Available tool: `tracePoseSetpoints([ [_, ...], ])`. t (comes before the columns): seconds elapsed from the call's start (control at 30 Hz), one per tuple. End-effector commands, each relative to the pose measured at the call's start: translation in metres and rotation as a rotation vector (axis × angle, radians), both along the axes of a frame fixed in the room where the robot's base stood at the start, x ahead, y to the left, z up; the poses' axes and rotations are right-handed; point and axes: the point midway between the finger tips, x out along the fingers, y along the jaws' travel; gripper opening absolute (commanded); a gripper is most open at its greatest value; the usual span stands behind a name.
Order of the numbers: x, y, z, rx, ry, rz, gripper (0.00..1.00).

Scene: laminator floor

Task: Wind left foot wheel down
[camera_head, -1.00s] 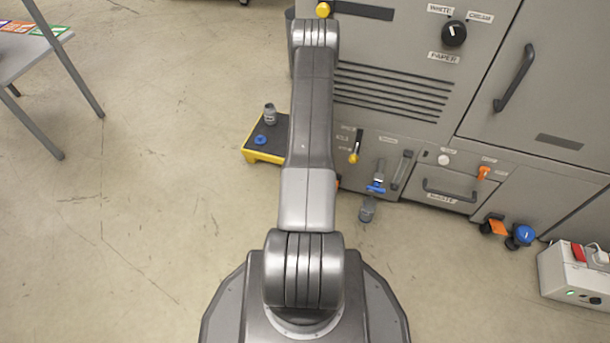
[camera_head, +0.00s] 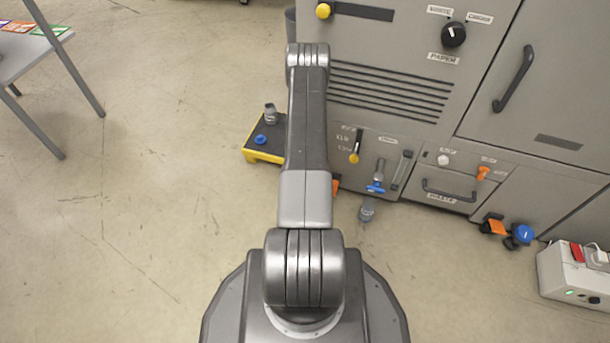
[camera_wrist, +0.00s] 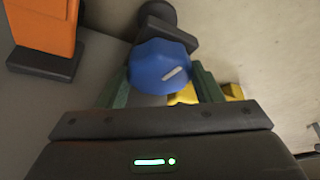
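The blue foot wheel (camera_wrist: 160,67) with a white mark shows in the wrist view, with a dark foot (camera_wrist: 160,18) just beyond it. My gripper (camera_wrist: 161,72) has its two green fingers apart, one on each side of the wheel. I cannot tell whether they touch it. In the head view my arm hides the gripper and this wheel. Another blue wheel (camera_head: 523,235) shows at the machine's lower right.
An orange block (camera_wrist: 45,25) on a dark base stands left of the wheel in the wrist view. A yellow-edged black platform (camera_head: 262,157) lies left of my arm. A white socket box (camera_head: 570,275) is at far right. Open floor lies left.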

Motion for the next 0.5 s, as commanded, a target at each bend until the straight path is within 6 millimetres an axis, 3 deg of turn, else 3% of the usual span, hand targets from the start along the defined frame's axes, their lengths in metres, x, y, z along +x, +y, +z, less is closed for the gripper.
tracePoseSetpoints([
  [0.07, -0.0001, 0.0001, 0.0001, 0.000, 0.000, 0.000, 0.36],
  [0.5, -0.0001, 0.0008, 0.0013, 0.001, 0.000, -0.088, 0.36],
])
